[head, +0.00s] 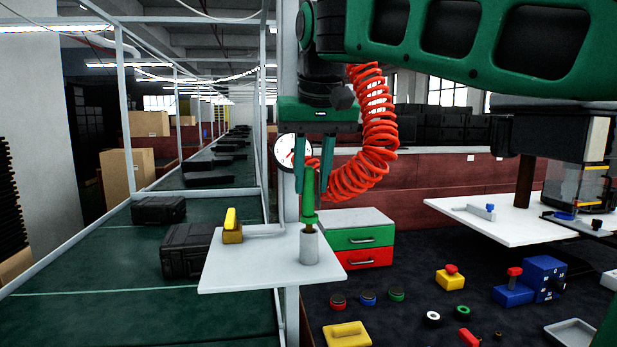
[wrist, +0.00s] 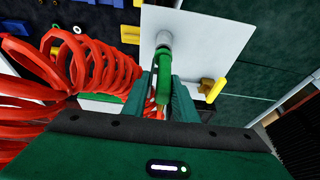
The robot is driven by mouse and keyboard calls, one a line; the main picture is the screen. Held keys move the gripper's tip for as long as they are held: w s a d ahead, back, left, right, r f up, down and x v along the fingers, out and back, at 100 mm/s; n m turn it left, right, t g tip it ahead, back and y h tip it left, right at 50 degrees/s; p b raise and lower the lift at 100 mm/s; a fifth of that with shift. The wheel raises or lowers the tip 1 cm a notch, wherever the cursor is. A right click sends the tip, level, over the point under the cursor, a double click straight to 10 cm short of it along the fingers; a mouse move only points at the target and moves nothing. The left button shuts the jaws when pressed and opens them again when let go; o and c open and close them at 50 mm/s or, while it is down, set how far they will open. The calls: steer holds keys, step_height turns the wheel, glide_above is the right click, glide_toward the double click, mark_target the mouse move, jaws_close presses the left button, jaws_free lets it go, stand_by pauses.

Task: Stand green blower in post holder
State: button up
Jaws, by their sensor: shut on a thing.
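The green blower (head: 308,195) hangs upright between the fingers of my gripper (head: 313,188), which is shut on it. The red coiled hose (head: 365,150) runs beside it, up along my arm. The blower's narrow lower end sits at the top of the grey cylindrical post holder (head: 309,247), in line with it. I cannot tell how far it reaches inside. The post holder stands on a white shelf (head: 265,274). In the wrist view the blower (wrist: 163,90) lies between the fingers, with the post holder (wrist: 163,40) just beyond its end.
Black cases (head: 188,250) lie on the green conveyor at left. A drawer unit (head: 355,238) is behind the shelf. Buttons and small parts lie on the dark surface at right.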

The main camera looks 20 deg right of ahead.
steer(key=shift+f, duration=1)
steer(key=o, duration=0.9)
steer(key=v, duration=1)
steer(key=shift+r, duration=0.4)
